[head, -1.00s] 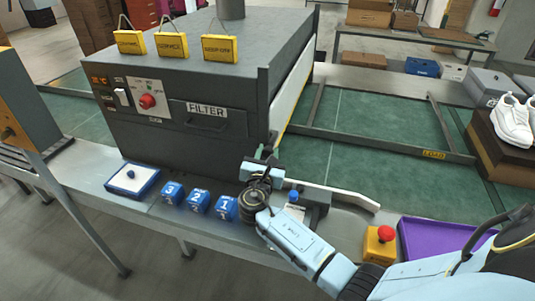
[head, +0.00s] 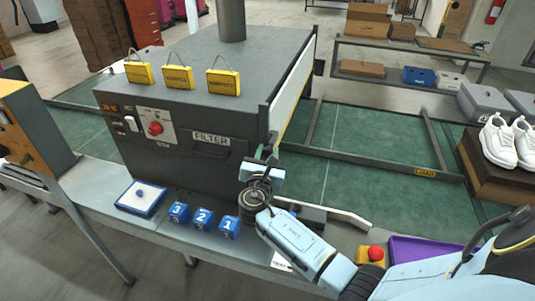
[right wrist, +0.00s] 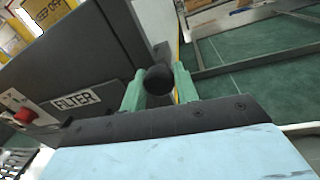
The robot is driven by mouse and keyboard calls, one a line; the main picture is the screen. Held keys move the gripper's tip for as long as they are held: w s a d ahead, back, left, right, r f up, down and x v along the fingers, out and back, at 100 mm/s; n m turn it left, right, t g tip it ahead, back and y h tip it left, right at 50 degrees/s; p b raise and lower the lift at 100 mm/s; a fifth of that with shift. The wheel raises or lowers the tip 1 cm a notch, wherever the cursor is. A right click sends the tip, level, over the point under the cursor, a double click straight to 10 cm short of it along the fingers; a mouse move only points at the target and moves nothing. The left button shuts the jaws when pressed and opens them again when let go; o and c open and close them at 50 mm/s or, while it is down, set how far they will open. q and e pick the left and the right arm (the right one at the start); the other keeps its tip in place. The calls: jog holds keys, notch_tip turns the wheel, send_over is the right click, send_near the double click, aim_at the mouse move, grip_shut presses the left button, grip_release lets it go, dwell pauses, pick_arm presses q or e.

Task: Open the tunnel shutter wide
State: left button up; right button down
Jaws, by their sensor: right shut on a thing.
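The tunnel is a dark grey box (head: 190,100) with a FILTER drawer (head: 211,138) on its front. A pale shutter panel (head: 291,88) with a yellow edge covers its right end. My right gripper (head: 268,158) is at the tunnel's front right corner. In the right wrist view, its green fingers (right wrist: 159,88) are shut on a round black knob (right wrist: 158,79), beside the tunnel's dark edge. The head view hides what the knob is fixed to. My left gripper is not in view.
Blue numbered blocks (head: 203,219) and a blue-rimmed tray (head: 126,205) lie on the front ledge left of my arm. A red stop button (head: 375,253) and a purple tray (head: 425,250) are at right. The green belt (head: 365,150) beyond is clear.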

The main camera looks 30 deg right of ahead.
jog(key=c, duration=1.1)
grip_release()
jog(key=b+v, duration=0.1)
jog(key=v, duration=1.2)
jog(key=shift+s+a, duration=0.15)
